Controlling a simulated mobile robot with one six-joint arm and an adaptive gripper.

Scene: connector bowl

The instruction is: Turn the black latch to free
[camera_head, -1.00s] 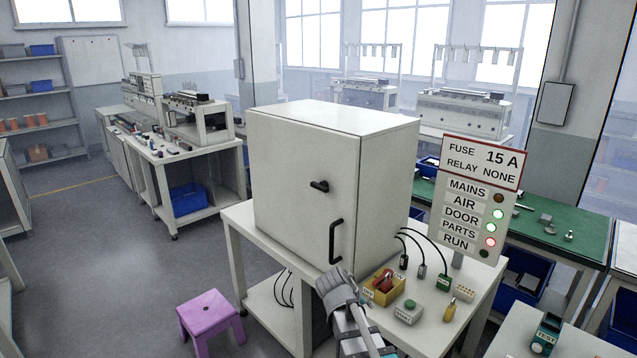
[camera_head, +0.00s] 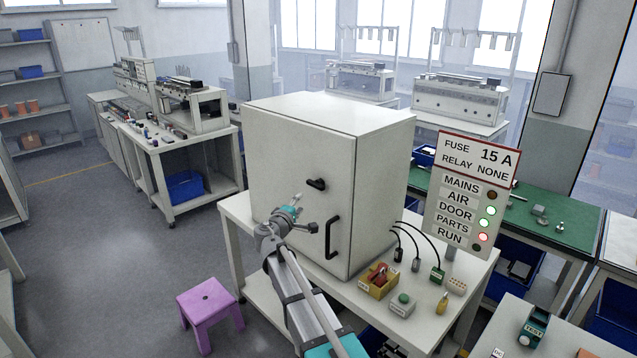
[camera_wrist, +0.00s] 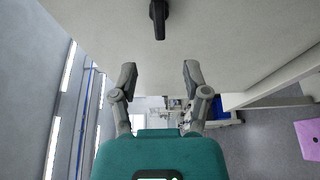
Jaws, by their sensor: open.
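The black latch (camera_head: 316,184) is on the front door of the white cabinet (camera_head: 290,150), above the black bar handle (camera_head: 332,238). In the head view it lies roughly level across the door, and the door looks shut. In the wrist view the latch (camera_wrist: 158,18) shows at the top middle, beyond my fingertips and not between them. My gripper (camera_head: 297,198) is in front of the door, just left of and below the latch in the head view. In the wrist view my gripper (camera_wrist: 159,72) has its two fingers spread apart with nothing between them.
The cabinet stands on a white table (camera_head: 450,275) with a yellow box (camera_head: 378,282), a green-button box (camera_head: 402,304) and cables. A sign (camera_head: 470,200) stands right of it. A purple stool (camera_head: 209,305) is on the floor at left. Open floor lies left.

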